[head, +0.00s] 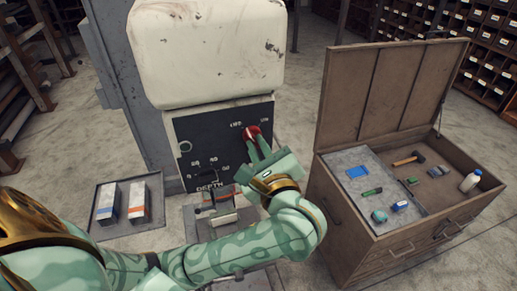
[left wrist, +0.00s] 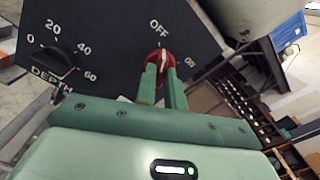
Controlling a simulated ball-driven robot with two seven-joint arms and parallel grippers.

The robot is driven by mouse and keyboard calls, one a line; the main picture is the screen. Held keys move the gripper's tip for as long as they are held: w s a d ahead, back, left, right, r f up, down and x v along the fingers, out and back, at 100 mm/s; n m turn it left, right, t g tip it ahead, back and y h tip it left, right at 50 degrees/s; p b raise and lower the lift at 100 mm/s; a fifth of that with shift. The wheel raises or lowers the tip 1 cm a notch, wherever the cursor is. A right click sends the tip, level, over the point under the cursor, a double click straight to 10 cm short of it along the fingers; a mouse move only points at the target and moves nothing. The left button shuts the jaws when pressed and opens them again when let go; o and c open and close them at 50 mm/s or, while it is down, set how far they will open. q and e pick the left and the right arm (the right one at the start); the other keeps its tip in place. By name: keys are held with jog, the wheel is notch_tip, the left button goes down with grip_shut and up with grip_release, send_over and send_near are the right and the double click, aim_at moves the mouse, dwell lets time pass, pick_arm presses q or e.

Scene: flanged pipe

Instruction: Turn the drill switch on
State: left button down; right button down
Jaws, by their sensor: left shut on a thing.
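The red drill switch (head: 251,132) is a round knob on the dark control panel (head: 205,140) of the white drill machine (head: 220,50). In the left wrist view the red knob (left wrist: 161,60) sits under the word OFF, with ON to its right. Its pale pointer line stands nearly upright, toward OFF. My left gripper (head: 254,139) reaches up to the panel and its green fingers are shut on the red knob. The fingers cover the knob's lower part. My right gripper is not in view.
A black DEPTH dial (left wrist: 58,62) is left of the switch. An open wooden chest (head: 345,205) with tools stands at the right. A tray (head: 103,232) with two boxes lies at the left. Shelving stands behind. Bare floor lies between machine and chest.

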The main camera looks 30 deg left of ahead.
pick_arm(q)
jog(key=m, duration=0.3)
jog(key=shift+m, duration=0.4)
jog(key=m+p, duration=0.2)
jog(key=m, duration=0.9)
jog(key=shift+m, duration=0.3)
jog(key=c, duration=1.5)
grip_release()
